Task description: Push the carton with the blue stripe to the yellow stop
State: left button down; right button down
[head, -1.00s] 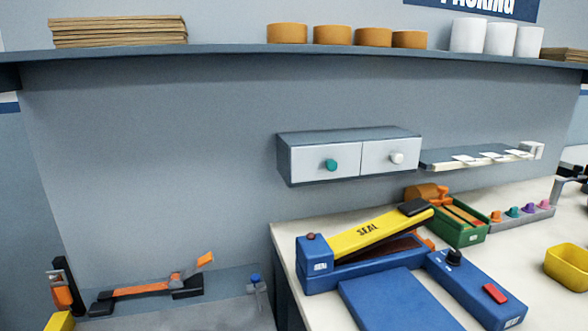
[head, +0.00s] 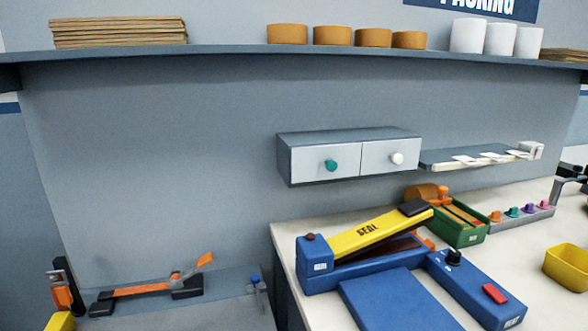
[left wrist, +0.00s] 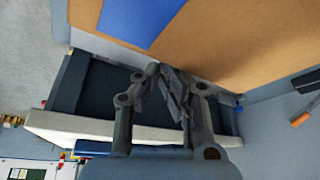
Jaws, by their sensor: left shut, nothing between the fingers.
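The carton (left wrist: 235,45) fills the upper right of the left wrist view as a large brown cardboard face. Its blue stripe (left wrist: 138,18) runs in from the top edge. My left gripper (left wrist: 160,82) is shut and empty, with its fingertips close to the carton's lower edge. I cannot tell whether they touch it. A yellow block (head: 60,322) is cut off at the lower left of the head view; I cannot tell whether it is the yellow stop. The carton and both grippers are out of the head view.
A dark frame with a pale rail (left wrist: 65,125) lies below the carton in the left wrist view. In the head view, a blue sealer with a yellow arm (head: 368,227) stands on the right bench. An orange and black tool (head: 145,290) lies at the lower left.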

pick_arm(q)
jog(key=shift+a, duration=0.1)
jog(key=shift+s+a+p, duration=0.3)
jog(key=shift+a+p, duration=0.15)
jog(key=shift+a, duration=0.45)
jog(key=shift+s+a+p, duration=0.3)
jog(key=shift+a+p, duration=0.1)
jog(key=shift+a, duration=0.5)
notch_tip(320, 180, up, 8)
jog(key=d+p, duration=0.2)
jog(key=p, duration=0.7)
jog(key=shift+w, duration=0.3)
